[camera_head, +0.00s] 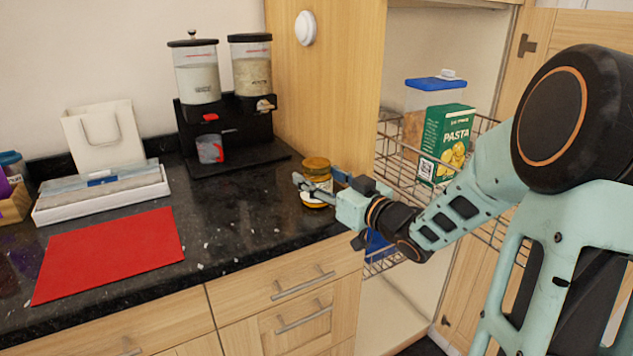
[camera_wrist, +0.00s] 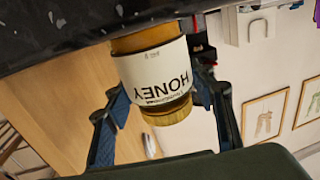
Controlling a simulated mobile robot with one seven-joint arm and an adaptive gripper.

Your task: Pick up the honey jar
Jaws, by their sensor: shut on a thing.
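The honey jar (camera_head: 316,169) has an amber lid and a white label, and is at the right end of the dark counter beside the wooden panel. In the wrist view the jar (camera_wrist: 155,72) appears upside down, with the word HONEY on its label. My gripper (camera_head: 320,184) has a finger on each side of the jar and is shut on it; the gripper (camera_wrist: 157,92) also shows in the wrist view. The jar's base is close to the counter, and I cannot tell whether it touches. The gripper hides part of the jar in the head view.
A cereal dispenser (camera_head: 232,125) stands behind the jar, with a mug (camera_head: 210,149) on its base. A red mat (camera_head: 112,252) and a white box (camera_head: 102,194) lie to the left. A wire basket (camera_head: 394,160) with a green pasta box (camera_head: 443,142) is right of the panel.

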